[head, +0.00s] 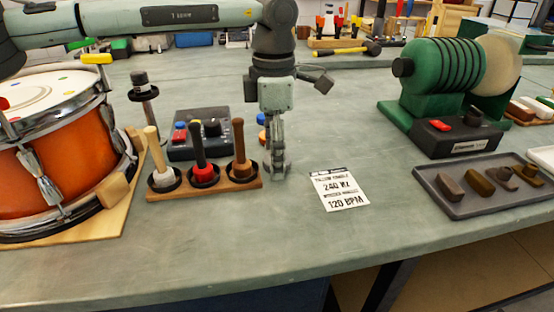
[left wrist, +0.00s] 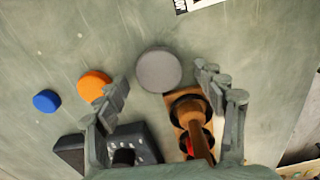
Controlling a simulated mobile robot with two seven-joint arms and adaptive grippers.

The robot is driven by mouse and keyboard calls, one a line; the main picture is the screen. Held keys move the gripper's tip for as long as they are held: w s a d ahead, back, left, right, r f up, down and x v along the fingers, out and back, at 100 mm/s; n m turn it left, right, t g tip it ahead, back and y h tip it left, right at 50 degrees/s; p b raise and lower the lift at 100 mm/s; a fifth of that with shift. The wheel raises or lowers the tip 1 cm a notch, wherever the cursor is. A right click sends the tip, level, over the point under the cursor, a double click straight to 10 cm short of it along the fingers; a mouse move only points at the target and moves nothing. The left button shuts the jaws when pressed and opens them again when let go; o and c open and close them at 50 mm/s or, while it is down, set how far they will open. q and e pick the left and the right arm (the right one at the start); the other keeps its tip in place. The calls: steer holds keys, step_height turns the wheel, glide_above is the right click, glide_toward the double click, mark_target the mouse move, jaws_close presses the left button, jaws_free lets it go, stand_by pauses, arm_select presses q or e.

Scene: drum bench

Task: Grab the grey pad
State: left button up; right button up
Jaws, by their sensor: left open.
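The grey pad (left wrist: 158,70) is a round disc lying flat on the bench, seen in the left wrist view. It shows between and just beyond the spread fingers of my left gripper (left wrist: 162,78). In the head view my left gripper (head: 277,168) points straight down beside the mallet rack, and I cannot make out the grey pad there. The gripper is open and holds nothing. An orange pad (left wrist: 94,86) and a blue pad (left wrist: 46,101) lie left of the grey one in the wrist view. My right gripper is not in view.
The wooden rack (head: 208,191) with several mallets stands close to the gripper, with a dark control box (head: 205,150) behind. An orange drum (head: 60,160) is at left. A printed card (head: 339,190), a green machine (head: 440,85) and a grey tray (head: 470,205) are right. The bench front is clear.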

arm_select(q)
steer(key=c, duration=1.3)
steer(key=shift+c, duration=0.2)
